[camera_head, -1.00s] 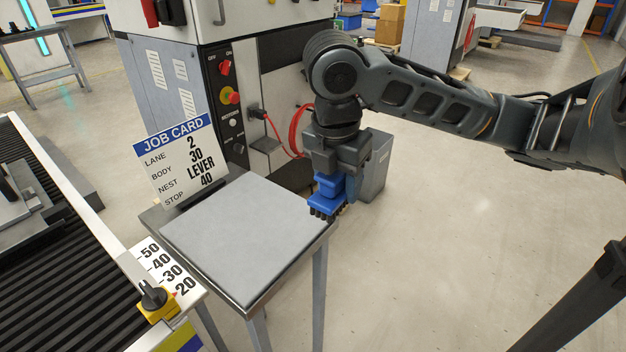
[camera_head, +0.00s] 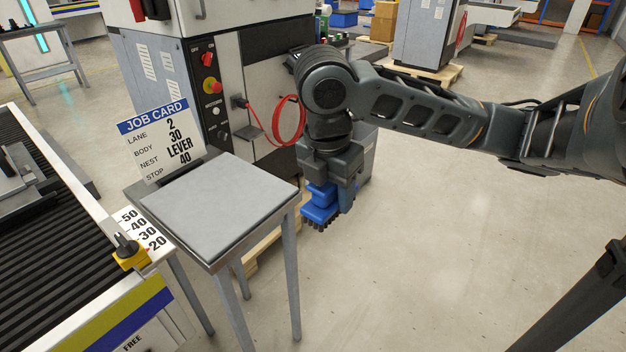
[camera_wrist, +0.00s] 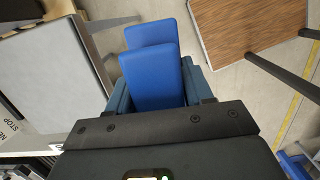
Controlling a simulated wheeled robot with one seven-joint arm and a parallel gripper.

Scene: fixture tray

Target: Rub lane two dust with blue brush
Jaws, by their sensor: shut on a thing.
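My gripper (camera_head: 333,182) is shut on the blue brush (camera_head: 320,207). The brush hangs with its dark bristles down, in the air to the right of the small grey-topped table (camera_head: 222,205) in the head view. In the wrist view the blue brush (camera_wrist: 153,72) sits between the jaws, with the grey tabletop (camera_wrist: 45,65) to its left. The job card (camera_head: 161,140) stands at the table's back edge and reads lane 2, body 30, nest lever, stop 40. No dust can be made out in these frames.
A conveyor (camera_head: 60,230) with a numbered scale and a yellow-based knob (camera_head: 130,253) lies at the left. A machine cabinet (camera_head: 225,85) with a red cable (camera_head: 290,120) stands behind the table. A wood-topped table (camera_wrist: 250,30) shows in the wrist view.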

